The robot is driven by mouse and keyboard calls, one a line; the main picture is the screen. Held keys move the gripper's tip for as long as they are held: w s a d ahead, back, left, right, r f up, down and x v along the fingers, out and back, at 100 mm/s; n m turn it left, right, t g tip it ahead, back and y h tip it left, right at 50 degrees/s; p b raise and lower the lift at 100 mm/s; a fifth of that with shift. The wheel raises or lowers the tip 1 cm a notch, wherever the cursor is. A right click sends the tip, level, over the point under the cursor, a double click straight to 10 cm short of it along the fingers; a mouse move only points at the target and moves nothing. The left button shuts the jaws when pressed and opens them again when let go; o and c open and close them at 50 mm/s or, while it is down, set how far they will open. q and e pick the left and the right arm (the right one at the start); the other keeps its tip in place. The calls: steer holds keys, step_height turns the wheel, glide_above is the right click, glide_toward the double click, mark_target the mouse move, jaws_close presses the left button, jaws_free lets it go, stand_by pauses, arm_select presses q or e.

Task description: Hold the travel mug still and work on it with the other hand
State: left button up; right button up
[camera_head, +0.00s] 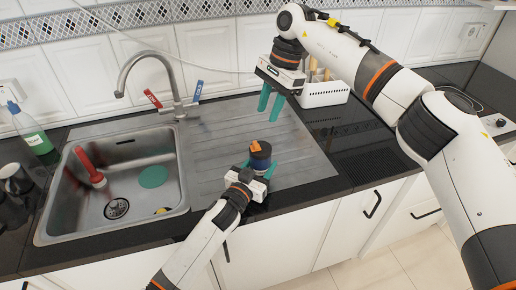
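The travel mug (261,160) is dark blue with an orange top (255,146). It stands upright by the front edge of the steel drainboard. My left gripper (259,168), with teal fingers, reaches in from the front and is closed around the mug's sides. Its body hides the lower part of the mug. My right gripper (271,106) hangs behind and above the mug, fingers pointing down. Its two teal fingers are apart, with nothing between them, and it does not touch the mug.
The sink basin (69,208) lies to the left, with a red-handled tool (88,165) and a green disc (152,176) in it. The faucet (151,57) stands behind. A green bottle (30,130) is far left. A white basket (325,93) stands behind, right of my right gripper.

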steer(key=n, duration=0.2)
steer(key=n+t+h, duration=0.2)
steer(key=n+t, duration=0.3)
steer(key=n, duration=0.7)
glide_toward(256, 143)
steer(key=shift+t, duration=0.3)
steer(key=x, duration=0.8)
steer(key=shift+s+f, duration=0.15)
steer(key=shift+s, duration=0.05)
jaws_close()
